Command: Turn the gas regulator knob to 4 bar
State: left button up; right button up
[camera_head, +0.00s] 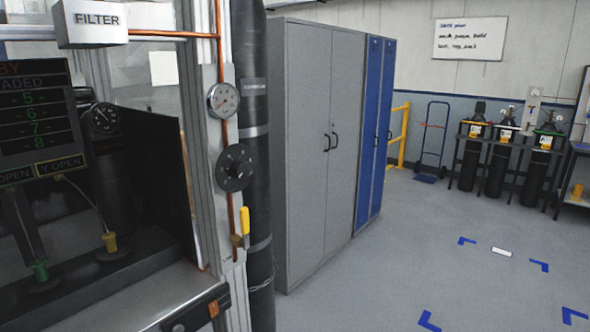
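The gas regulator knob (235,168) is a round black dial with light marks around its rim. It is mounted on a pale vertical panel beside a dark column, left of the picture's middle. Its setting is too small to read. A round white pressure gauge (223,100) with a reddish needle sits just above it on the copper pipe; its reading cannot be made out. A yellow lever handle (245,222) hangs below the knob. Neither of my grippers is in view, and nothing touches the knob.
A machine with a dark screen (35,120) and a ledge (130,300) stands at the left. A grey cabinet (310,150) stands right of the column. Gas cylinders (502,160) and a blue hand truck (434,140) stand at the back. The right floor is clear, with blue corner marks.

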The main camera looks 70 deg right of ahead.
aim_at(238, 168)
jog(key=z, duration=1.75)
